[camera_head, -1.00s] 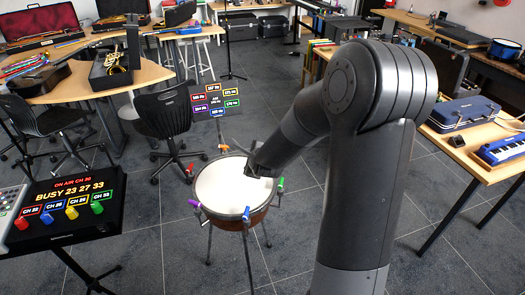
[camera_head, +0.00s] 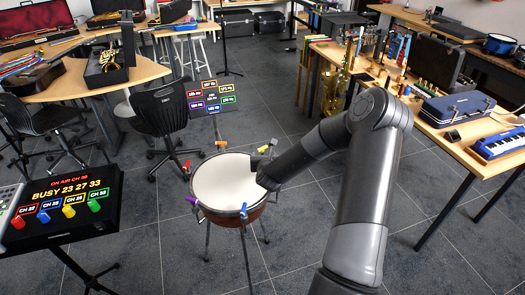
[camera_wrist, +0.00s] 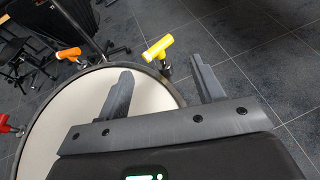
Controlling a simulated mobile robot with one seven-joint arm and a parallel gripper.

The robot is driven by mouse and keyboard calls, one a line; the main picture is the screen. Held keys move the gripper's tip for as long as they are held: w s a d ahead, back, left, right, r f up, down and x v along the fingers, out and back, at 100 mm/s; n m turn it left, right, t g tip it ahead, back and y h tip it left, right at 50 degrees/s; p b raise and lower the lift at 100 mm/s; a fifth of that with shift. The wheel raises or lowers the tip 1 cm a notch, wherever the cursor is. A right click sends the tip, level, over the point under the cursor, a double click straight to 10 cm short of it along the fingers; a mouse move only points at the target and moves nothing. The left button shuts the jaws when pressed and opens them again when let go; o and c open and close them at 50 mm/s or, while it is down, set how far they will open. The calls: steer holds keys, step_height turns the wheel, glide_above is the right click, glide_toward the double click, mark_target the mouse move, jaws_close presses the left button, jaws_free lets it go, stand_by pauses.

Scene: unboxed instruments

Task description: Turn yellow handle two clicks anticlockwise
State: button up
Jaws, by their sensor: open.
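The yellow handle (camera_head: 273,143) is a small T-shaped grip on the far right rim of a kettledrum (camera_head: 222,183). In the wrist view the yellow handle (camera_wrist: 158,47) stands on a short post, just beyond and between my fingertips. My gripper (camera_wrist: 159,66) is open and empty, with one finger over the pale drumhead and the other outside the rim. Neither finger is seen to touch the handle. In the head view my gripper (camera_head: 262,162) is partly hidden behind my own arm at the rim's right side.
Orange (camera_head: 221,144), red (camera_head: 187,167), purple (camera_head: 191,200) and blue (camera_head: 243,211) handles ring the drum. A coloured display panel (camera_head: 211,97) stands behind it. A console (camera_head: 65,205) with coloured knobs, one yellow, is at left. Floor right of the drum is clear.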

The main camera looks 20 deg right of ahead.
mark_target(263, 148)
steer(key=x, duration=0.7)
steer(key=shift+w+f, duration=0.15)
steer(key=shift+w, duration=0.05)
steer(key=shift+d, duration=0.15)
jaws_close()
